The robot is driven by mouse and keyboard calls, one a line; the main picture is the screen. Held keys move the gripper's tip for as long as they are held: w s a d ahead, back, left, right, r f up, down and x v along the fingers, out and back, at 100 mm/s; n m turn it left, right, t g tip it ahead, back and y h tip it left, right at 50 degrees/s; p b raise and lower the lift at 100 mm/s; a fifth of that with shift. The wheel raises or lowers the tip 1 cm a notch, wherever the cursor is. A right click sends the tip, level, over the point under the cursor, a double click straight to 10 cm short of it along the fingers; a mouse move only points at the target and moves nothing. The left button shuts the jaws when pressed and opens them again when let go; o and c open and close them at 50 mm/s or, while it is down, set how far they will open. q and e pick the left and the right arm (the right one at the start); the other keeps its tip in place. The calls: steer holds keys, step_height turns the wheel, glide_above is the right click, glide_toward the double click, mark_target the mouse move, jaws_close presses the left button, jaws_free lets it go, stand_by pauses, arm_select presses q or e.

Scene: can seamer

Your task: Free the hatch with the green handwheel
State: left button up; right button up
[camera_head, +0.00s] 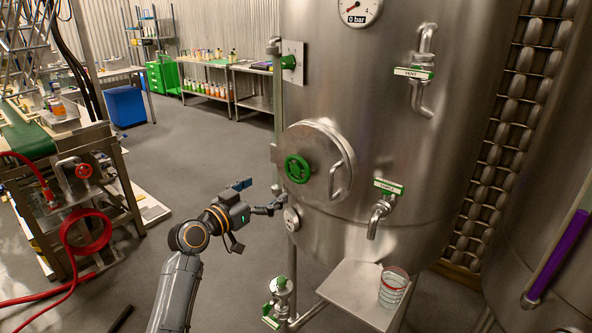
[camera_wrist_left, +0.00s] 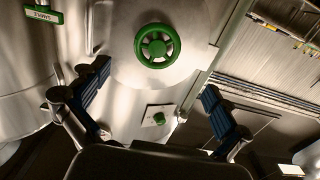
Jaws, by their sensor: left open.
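The round steel hatch (camera_head: 325,150) is on the front of the large tank and appears shut. Its green handwheel (camera_head: 298,169) sits at its left part, and a bar handle (camera_head: 341,182) is at its right. My left gripper (camera_head: 264,196) is open and empty, left of and a little below the handwheel, apart from it. In the left wrist view the green handwheel (camera_wrist_left: 158,46) shows whole, beyond and between the spread fingers (camera_wrist_left: 155,78). Nothing covers it. My right gripper is in neither view.
A sample tap (camera_head: 381,214) and a shelf (camera_head: 352,290) with a clear, red-rimmed container (camera_head: 393,287) are at lower right. A vent pipe (camera_head: 422,72), a gauge (camera_head: 360,10) and a green-knobbed valve (camera_head: 289,62) are higher. Open floor lies left.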

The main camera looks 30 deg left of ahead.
mark_target(295, 172)
arm_select(q)
steer(key=w+p, duration=0.1)
steer(key=w, duration=0.2)
steer(key=w+p, duration=0.1)
steer(key=w, duration=0.3)
steer(key=w+d+p, duration=0.1)
steer(key=w, duration=0.2)
steer(key=shift+w+d+r, duration=0.1)
steer(key=shift+w+r, duration=0.05)
steer(key=shift+w, duration=0.85)
steer(key=shift+c, duration=0.8)
steer(key=c, duration=0.8)
steer(key=shift+c, duration=0.7)
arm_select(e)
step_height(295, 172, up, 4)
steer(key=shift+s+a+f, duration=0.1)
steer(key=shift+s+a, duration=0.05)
